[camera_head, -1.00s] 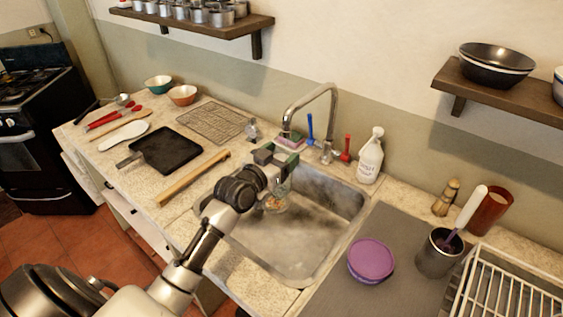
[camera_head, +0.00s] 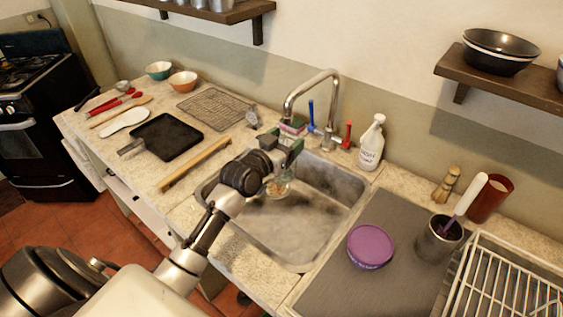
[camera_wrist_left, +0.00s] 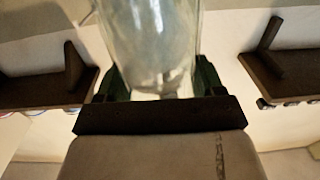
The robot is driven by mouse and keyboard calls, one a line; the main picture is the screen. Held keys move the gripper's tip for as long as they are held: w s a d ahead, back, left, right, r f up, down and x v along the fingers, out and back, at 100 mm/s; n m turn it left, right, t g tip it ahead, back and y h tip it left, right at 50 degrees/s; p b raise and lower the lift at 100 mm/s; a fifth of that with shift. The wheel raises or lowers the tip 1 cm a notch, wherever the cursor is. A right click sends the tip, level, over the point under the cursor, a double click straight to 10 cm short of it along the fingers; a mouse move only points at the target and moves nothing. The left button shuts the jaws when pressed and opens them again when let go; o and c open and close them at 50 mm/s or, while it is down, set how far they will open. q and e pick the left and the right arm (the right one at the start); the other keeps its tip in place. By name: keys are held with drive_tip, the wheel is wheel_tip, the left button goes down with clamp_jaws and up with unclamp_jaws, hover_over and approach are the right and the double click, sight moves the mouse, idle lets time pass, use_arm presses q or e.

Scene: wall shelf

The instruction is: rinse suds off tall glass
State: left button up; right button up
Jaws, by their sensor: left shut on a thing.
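My left gripper (camera_head: 282,151) is over the left part of the sink, just below and left of the faucet spout. In the left wrist view it is shut on a clear tall glass (camera_wrist_left: 152,45), which sits between its dark green fingers. In the head view the glass (camera_head: 279,186) shows only in part below the gripper, with the rest hidden by the hand. The chrome faucet (camera_head: 332,85) arches over the back of the sink (camera_head: 318,225). A blue handle (camera_head: 311,113) and a red handle (camera_head: 347,134) stand by it. I cannot make out water running. My right gripper is not in view.
A white bottle (camera_head: 371,145) stands right of the faucet, and a sponge (camera_head: 292,126) lies behind the sink. A purple-lidded bowl (camera_head: 370,246), a utensil cup (camera_head: 438,243) and a dish rack (camera_head: 505,290) are at right.

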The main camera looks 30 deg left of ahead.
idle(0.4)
use_arm(q)
drive_tip(key=shift+s+a, duration=0.3)
drive_tip(key=shift+a, duration=0.15)
drive_tip(key=shift+w+d+r, duration=0.1)
drive_tip(key=shift+d, duration=0.05)
drive_tip(key=shift+w+d+p, duration=0.3)
drive_tip(key=shift+d, duration=0.05)
drive_tip(key=shift+s+d+p, duration=0.35)
drive_tip(key=shift+s+p, duration=0.1)
drive_tip(key=shift+p, duration=0.05)
drive_tip(key=s+d+p, duration=0.3)
drive_tip(key=s+d, duration=0.1)
drive_tip(key=s, duration=0.1)
drive_tip(key=shift+s+d+p, duration=0.15)
drive_tip(key=shift+s+p, duration=0.1)
drive_tip(key=shift+p, duration=0.15)
